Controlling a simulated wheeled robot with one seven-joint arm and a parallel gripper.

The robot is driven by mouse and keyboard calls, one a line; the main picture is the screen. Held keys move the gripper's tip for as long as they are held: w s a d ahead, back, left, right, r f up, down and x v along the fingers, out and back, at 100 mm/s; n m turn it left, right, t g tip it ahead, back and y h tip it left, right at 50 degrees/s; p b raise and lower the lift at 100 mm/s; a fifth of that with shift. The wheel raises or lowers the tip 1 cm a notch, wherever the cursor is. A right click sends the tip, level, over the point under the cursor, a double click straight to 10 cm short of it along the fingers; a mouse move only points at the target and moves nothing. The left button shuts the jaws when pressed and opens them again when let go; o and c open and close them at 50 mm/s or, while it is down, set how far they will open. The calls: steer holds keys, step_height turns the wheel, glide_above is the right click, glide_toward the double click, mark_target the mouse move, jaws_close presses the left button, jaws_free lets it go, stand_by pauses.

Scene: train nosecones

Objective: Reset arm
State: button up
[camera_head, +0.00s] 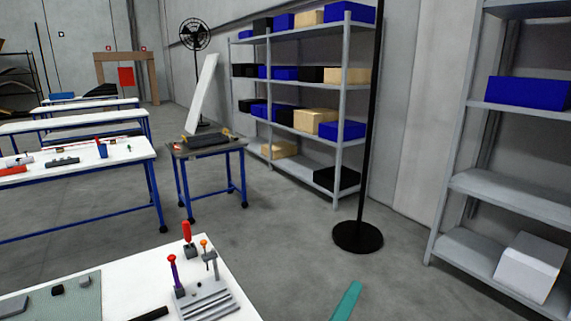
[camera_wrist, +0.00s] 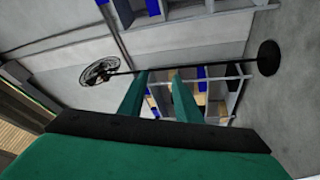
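My gripper (camera_wrist: 160,76) shows in the wrist view with two green fingers stretched out from a dark bar. The fingers stand apart with a gap between their tips, and nothing is held in it. Through the gap I see shelving in the distance. In the head view a teal strip (camera_head: 346,301) shows at the bottom edge, to the right of the near table; it matches my gripper's colour, but the rest of the arm is out of that view.
A white table (camera_head: 135,272) with upright-handled tools (camera_head: 187,236) stands at lower left. A small wheeled table (camera_head: 222,145) stands behind it. A black pole with a round base (camera_head: 358,237) and shelves (camera_head: 490,184) stand at right. The floor between is clear.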

steer(key=s+a+f+n+t+y, duration=0.1)
steer(key=s+a+f+y, duration=0.2)
steer(key=s+f+y, duration=0.55)
steer(key=s+a+f+n+y, duration=0.2)
steer(key=s+a+f, duration=0.3)
steer(key=f, duration=0.8)
steer(key=s+a+f+m, duration=0.1)
steer(key=s+f+m, duration=0.1)
steer(key=s, duration=0.5)
steer(key=s+a+f+m+g+y, duration=0.1)
steer(key=s+m, duration=0.3)
steer(key=s, duration=0.4)
steer(key=s+a+f+m+g, duration=0.1)
steer(key=s+a+f+m, duration=0.1)
steer(key=s, duration=0.5)
steer(key=shift+s+a+f+m, duration=0.35)
steer(key=shift+a+m, duration=0.25)
steer(key=shift+m, duration=0.5)
